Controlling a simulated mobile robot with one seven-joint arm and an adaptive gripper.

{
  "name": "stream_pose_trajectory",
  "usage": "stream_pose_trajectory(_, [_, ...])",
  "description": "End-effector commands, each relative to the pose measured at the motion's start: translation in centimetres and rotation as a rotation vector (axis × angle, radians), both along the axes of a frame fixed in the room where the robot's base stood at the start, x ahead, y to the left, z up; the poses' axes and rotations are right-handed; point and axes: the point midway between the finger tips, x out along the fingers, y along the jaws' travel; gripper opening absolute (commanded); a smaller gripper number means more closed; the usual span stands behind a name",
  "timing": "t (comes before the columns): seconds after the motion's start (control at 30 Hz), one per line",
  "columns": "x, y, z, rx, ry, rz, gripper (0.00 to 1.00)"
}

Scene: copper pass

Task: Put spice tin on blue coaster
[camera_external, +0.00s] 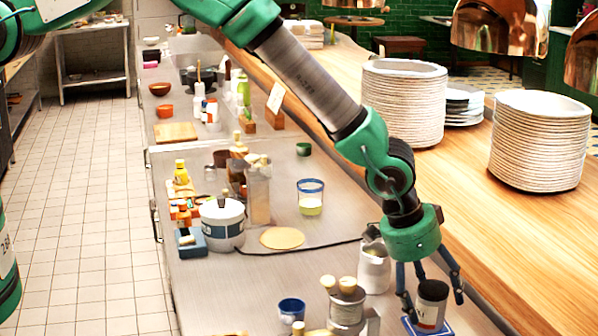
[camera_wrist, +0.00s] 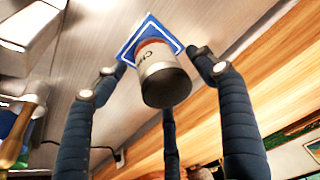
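The spice tin (camera_external: 432,311), a pale labelled cylinder with a dark top, stands upright on the blue coaster (camera_external: 407,325) at the lower right of the external view. In the wrist view the tin (camera_wrist: 163,78) appears in front of the white-edged blue coaster (camera_wrist: 130,44), its base within the coaster's outline. My gripper (camera_external: 434,303) is low over the tin, its fingers spread around it. In the wrist view the fingers stand apart from the tin's sides with gaps visible, so it is open. Part of the coaster is hidden behind the tin.
A metal pot (camera_external: 347,308) and a blue cup (camera_external: 291,311) are farther left. Plate stacks (camera_external: 402,105) stand on the wooden counter (camera_external: 462,190) to the right. A cable crosses the steel worktop.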

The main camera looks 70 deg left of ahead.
Motion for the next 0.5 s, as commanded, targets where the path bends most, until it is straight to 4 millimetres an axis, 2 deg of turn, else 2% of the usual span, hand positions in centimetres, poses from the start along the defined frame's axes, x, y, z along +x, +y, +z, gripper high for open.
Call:
stream_pose_trajectory(0.27, [0.0,0.0,0.2,0.000,0.000,0.000,0.70])
stream_pose_trajectory(0.5, [-0.3,0.0,1.1,0.000,0.000,0.000,0.70])
